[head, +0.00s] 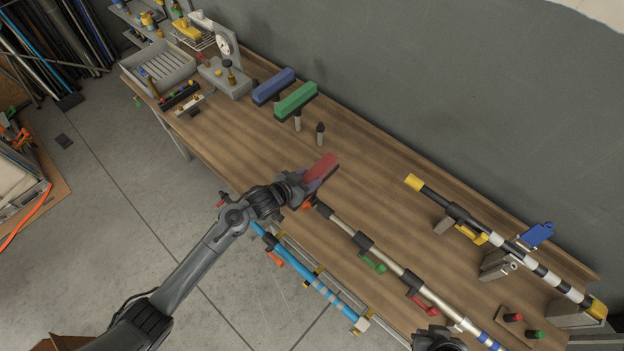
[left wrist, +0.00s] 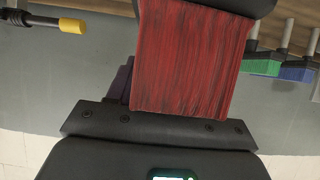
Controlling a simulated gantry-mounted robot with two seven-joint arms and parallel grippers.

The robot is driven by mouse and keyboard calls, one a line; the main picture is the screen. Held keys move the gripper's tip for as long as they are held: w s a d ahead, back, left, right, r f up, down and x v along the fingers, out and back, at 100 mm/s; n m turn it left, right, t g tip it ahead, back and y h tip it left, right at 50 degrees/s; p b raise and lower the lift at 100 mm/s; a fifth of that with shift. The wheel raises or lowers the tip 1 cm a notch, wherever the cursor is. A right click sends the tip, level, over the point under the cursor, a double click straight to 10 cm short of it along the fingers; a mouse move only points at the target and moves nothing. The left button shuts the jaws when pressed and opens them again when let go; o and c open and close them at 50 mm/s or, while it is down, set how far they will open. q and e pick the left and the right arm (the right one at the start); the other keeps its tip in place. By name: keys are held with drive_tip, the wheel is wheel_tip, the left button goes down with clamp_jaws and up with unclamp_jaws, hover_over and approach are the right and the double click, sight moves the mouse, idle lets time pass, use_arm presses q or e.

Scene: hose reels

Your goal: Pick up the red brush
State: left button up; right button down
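The red brush (head: 322,166) is at the middle of the workbench in the head view, at the end of my left arm. My left gripper (head: 296,187) is at its near end and appears shut on it. In the left wrist view the brush (left wrist: 190,55) is a broad, streaked red block filling the space between dark gripper parts above and below. Its far side is hidden there. A dark part at the bottom edge of the head view seems to be my right gripper (head: 437,340), mostly cut off, so its opening does not show.
Green (head: 296,99) and blue (head: 273,86) brushes are behind the red one, with upright posts (head: 320,134) nearby. A grey tray (head: 158,68) stands far left. Striped poles (head: 520,255) and a silver pole (head: 385,255) lie to the right. Bare wood surrounds the brush's far side.

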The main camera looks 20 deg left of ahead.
use_arm(q)
drive_tip(key=c, duration=0.7)
drive_tip(key=shift+r, duration=0.15)
